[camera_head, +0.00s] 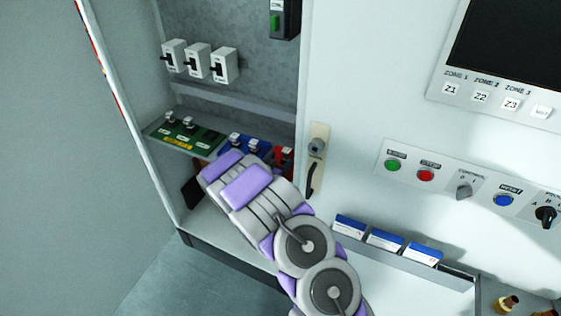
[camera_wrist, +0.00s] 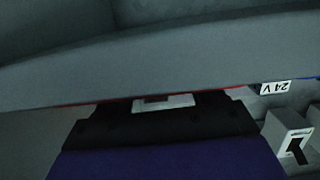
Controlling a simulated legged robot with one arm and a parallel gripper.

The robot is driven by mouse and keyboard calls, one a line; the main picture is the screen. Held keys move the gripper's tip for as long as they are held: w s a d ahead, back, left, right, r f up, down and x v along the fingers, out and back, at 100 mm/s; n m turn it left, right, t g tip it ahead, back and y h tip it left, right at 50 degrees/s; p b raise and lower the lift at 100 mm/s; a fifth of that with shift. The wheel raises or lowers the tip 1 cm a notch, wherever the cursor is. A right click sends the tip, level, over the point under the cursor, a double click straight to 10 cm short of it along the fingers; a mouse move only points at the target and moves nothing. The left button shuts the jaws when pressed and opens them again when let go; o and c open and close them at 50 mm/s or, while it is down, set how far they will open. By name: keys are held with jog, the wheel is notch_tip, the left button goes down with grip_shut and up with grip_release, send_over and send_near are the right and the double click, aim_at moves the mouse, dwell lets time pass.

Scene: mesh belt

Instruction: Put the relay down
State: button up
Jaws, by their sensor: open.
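My arm reaches into the open cabinet in the head view, and its purple-padded wrist hides the gripper's fingertips there. In the wrist view my gripper (camera_wrist: 165,103) shows as a black jaw piece, open, with a small white and red patch (camera_wrist: 163,102) in its gap. I cannot tell whether this patch is the relay. In the head view small pieces with pale tops stand on a shelf with green (camera_head: 180,132), blue (camera_head: 228,150) and red (camera_head: 284,160) sections. I cannot tell if one is the relay. The arm covers the shelf's front edge.
Three white switches (camera_head: 196,62) are on the cabinet's back wall. A switch-like block (camera_wrist: 290,145) and a 24 V label (camera_wrist: 275,88) are at right in the wrist view. Blue-and-white boxes (camera_head: 385,241) stand in a tray right of my arm. A button panel (camera_head: 460,185) is further right.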

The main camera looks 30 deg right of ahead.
jog(key=shift+d+r, duration=0.1)
jog(key=shift+d, duration=0.5)
jog(key=s+a+r+n+y+p, duration=0.1)
jog(key=s+a+r+y, duration=0.25)
jog(key=a, duration=0.55)
jog(key=s+a+r+n+y+p, duration=0.15)
jog(key=a+r+y, duration=0.25)
jog(key=a, duration=0.4)
jog(key=s+a+r+n+g+y+b, duration=0.1)
jog(key=s+a+r+n+g+y, duration=0.1)
jog(key=s+a+r+y, duration=0.3)
jog(key=s+a+r+n+g+y, duration=0.1)
jog(key=s+a+n, duration=0.15)
jog(key=s, duration=0.45)
jog(key=s+d+r+n+g, duration=0.1)
jog(key=s+r+g, duration=0.1)
jog(key=s, duration=0.9)
jog(key=s+d+r+n+g, duration=0.1)
jog(key=s+r+g, duration=0.1)
jog(key=s, duration=0.9)
jog(key=s+d+r+n+g, duration=0.1)
jog(key=s+g, duration=0.3)
jog(key=s, duration=0.7)
jog(key=shift+s+d+r+n+h, duration=0.3)
jog(key=shift+r+n+h, duration=0.1)
jog(key=shift+r, duration=0.5)
